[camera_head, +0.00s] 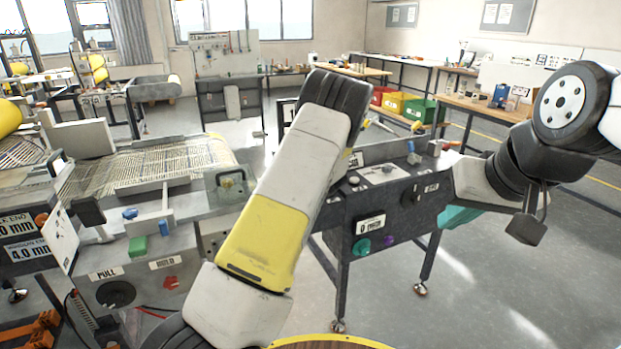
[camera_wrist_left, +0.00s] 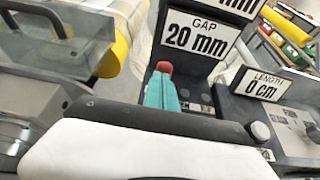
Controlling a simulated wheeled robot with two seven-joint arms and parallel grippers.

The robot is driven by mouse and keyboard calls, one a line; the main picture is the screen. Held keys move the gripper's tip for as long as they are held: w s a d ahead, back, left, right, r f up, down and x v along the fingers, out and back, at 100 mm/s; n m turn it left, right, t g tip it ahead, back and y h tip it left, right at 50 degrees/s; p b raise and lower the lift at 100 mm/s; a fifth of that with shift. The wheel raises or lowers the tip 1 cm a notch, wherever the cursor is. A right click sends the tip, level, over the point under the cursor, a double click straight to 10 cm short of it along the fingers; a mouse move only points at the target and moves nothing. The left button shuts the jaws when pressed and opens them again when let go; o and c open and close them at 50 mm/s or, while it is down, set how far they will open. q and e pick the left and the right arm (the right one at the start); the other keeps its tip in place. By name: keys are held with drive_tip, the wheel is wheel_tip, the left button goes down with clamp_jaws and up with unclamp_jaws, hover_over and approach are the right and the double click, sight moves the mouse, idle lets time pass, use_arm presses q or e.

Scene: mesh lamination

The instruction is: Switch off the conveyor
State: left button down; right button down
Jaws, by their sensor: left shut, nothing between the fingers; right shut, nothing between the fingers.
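My left gripper (camera_wrist_left: 163,92) shows in the left wrist view as teal fingers, shut with nothing between them. A small red piece (camera_wrist_left: 164,67) shows at their tips; I cannot tell whether they touch it. Behind the fingers is a dark panel with a "GAP 20 mm" sign (camera_wrist_left: 197,40). In the head view the left gripper is hidden behind my arm. My right gripper (camera_head: 458,216) is shut and empty, its teal fingers partly hidden beside the dark control station (camera_head: 385,200). That station has a green button (camera_head: 361,247) and a purple button (camera_head: 389,241). I cannot tell which control is the conveyor's switch.
A machine with a mesh bed (camera_head: 150,168) stands at left, with a green block (camera_head: 138,246) and a red knob (camera_head: 171,283) on its front. A "LENGTH 0 cm" sign (camera_wrist_left: 263,89) is in the wrist view. Coloured bins (camera_head: 400,104) stand behind. Floor at right is clear.

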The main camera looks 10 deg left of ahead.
use_arm(q)
drive_tip(key=shift+w+a, duration=0.3)
drive_tip(key=shift+w, duration=0.1)
drive_tip(key=shift+w+a+r, duration=0.15)
idle(0.4)
drive_tip(key=shift+r, duration=0.1)
